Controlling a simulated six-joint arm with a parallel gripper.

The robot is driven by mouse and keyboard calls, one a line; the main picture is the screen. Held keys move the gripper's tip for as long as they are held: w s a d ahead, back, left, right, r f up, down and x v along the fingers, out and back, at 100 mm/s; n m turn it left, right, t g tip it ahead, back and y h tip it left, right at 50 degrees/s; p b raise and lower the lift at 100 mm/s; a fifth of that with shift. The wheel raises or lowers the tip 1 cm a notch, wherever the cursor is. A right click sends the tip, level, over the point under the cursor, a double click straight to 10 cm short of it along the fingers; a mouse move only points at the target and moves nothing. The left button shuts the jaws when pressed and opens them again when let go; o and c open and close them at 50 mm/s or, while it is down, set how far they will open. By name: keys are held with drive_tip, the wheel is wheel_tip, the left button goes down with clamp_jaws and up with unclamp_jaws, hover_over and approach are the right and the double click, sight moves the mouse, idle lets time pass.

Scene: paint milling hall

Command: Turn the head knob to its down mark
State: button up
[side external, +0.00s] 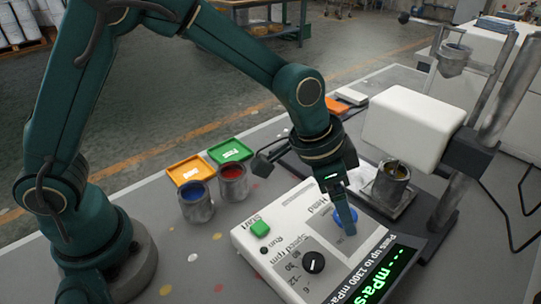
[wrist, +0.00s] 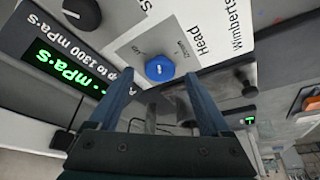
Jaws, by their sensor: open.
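The head knob is a round blue knob (side external: 346,220) on the sloped white panel of the control box (side external: 300,262), beside the printed word Head. In the wrist view the knob (wrist: 159,68) has a small pale mark on its face, too small to read its direction surely. Small printed labels sit around it on the grey patch. My gripper (side external: 345,208) points down at the knob. In the wrist view its two dark blue fingers (wrist: 158,80) are apart, one on each side of the knob, with a gap showing on both sides. The side view hides part of the knob behind the fingers.
A black speed knob (side external: 314,262), a green start button (side external: 260,228) and a green display (side external: 387,275) share the panel. A mixer head (side external: 405,120) on a steel column stands behind, over a metal pot (side external: 390,185). Blue (side external: 196,203) and red (side external: 233,183) paint cans stand left.

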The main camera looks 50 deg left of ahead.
drive_tip(key=shift+w+d+f, duration=0.15)
drive_tip(key=shift+f, duration=0.4)
clamp_jaws()
drive_tip(key=shift+m, duration=0.3)
drive_tip(key=m, duration=0.1)
drive_tip(key=m+g+h, duration=0.1)
drive_tip(key=m, duration=0.3)
drive_tip(key=shift+w+g, duration=0.25)
drive_tip(key=shift+g, duration=0.05)
drive_tip(key=m+g, duration=0.1)
drive_tip(key=m, duration=0.2)
drive_tip(key=m+g, duration=0.1)
drive_tip(key=m, duration=0.2)
drive_tip(key=shift+w+a+h, duration=0.15)
drive_tip(key=shift+a+h, duration=0.05)
drive_tip(key=shift+h, duration=0.2)
drive_tip(key=shift+m, duration=0.3)
